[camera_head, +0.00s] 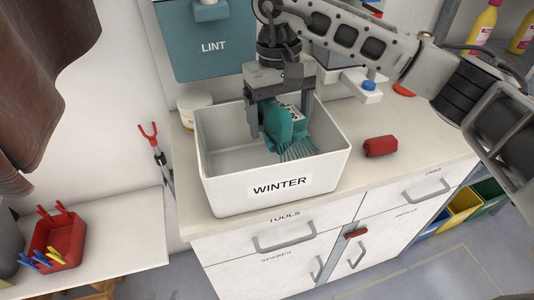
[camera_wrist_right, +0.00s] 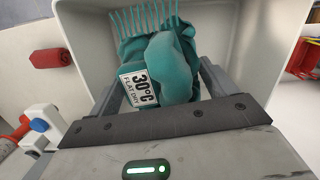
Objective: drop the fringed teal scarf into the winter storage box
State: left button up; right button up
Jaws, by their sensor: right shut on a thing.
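The fringed teal scarf (camera_head: 287,131) is bunched between the fingers of my right gripper (camera_head: 281,117). It hangs inside the white box labelled WINTER (camera_head: 236,192), toward the box's right part, with its fringe pointing down and to the right. In the right wrist view the scarf (camera_wrist_right: 165,65) sits between the two fingers of my right gripper (camera_wrist_right: 155,90), with a white "30°C FLAT DRY" tag showing. The box wall (camera_wrist_right: 268,50) surrounds it there. Whether the scarf touches the box floor is hidden. My left gripper does not show.
A teal LINT bin (camera_head: 205,45) is behind the box. A red roll (camera_head: 380,146) lies on the counter to the right. A white device with a blue knob (camera_head: 368,86) stands behind it. A red basket of clothespins (camera_head: 55,240) sits on the lower left shelf.

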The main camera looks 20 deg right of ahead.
jog(key=o, duration=1.7)
jog(key=shift+r, duration=0.1)
jog(key=shift+r, duration=0.25)
jog(key=r, duration=0.3)
jog(key=r+b, duration=0.1)
jog(key=shift+w+r, duration=0.35)
pick_arm(q)
jog(key=shift+s+a+p, duration=0.1)
jog(key=shift+a+p, duration=0.05)
jog(key=shift+p, duration=0.7)
pick_arm(e)
jog(key=r, duration=0.7)
jog(key=w+r, duration=0.1)
jog(key=r, duration=0.2)
jog(key=shift+w+a+r, duration=0.1)
jog(key=shift+a+r, duration=0.05)
jog(key=shift+r, duration=0.15)
